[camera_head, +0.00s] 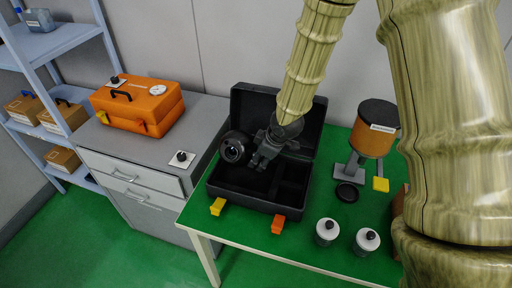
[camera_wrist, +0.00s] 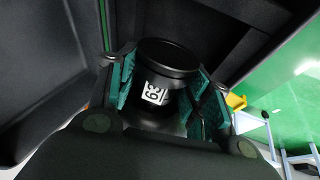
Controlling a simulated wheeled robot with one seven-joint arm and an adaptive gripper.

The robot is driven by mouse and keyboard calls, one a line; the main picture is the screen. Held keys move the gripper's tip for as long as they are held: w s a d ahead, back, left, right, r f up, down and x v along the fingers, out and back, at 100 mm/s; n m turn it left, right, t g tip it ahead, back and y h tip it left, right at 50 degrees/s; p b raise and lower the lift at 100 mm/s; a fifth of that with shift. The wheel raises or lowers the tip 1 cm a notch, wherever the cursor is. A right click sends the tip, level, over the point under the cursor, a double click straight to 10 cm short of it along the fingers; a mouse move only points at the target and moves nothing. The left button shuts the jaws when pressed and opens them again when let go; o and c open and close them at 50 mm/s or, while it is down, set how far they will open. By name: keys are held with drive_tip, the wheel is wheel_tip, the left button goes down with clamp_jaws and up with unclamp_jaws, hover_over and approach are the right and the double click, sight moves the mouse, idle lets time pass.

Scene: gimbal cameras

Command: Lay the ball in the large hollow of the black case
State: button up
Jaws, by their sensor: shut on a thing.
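The black case (camera_head: 240,198) stands open on the green-topped table with its lid raised at the back. Its large hollow (camera_head: 238,179) is on the left, with smaller compartments on the right. The ball (camera_head: 234,148), black with a lens-like round face, is at my gripper (camera_head: 257,157), over the case's left side. In the wrist view my gripper (camera_wrist: 165,95) is shut on the ball (camera_wrist: 172,56), which shows a dark round end and a white label reading 63. The ball appears above the case floor; its exact height is hard to tell.
Right of the case stand an orange-and-black device (camera_head: 375,130), a black disc (camera_head: 346,193) and two white jars (camera_head: 327,232). An orange case (camera_head: 137,104) sits on the grey cabinet.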

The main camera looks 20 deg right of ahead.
drive_tip(key=shift+s+r, duration=0.35)
drive_tip(key=shift+s, duration=0.05)
drive_tip(key=shift+w+f, duration=0.2)
drive_tip(key=shift+w, duration=0.05)
drive_tip(key=shift+s+f+b, duration=0.25)
drive_tip(key=shift+f+b, duration=0.05)
drive_tip(key=shift+f, duration=0.25)
wheel_tip(320, 180, down, 2)
drive_tip(key=shift+w+f+b, duration=0.1)
drive_tip(key=shift+f+b, duration=0.1)
drive_tip(key=shift+b, duration=0.4)
drive_tip(key=shift+f+b, duration=1.15)
drive_tip(key=shift+f, duration=0.95)
drive_tip(key=shift+f+b, duration=0.3)
drive_tip(key=shift+f, duration=0.3)
drive_tip(key=o, duration=1.5)
drive_tip(key=shift+c, duration=0.2)
drive_tip(key=shift+r, duration=0.1)
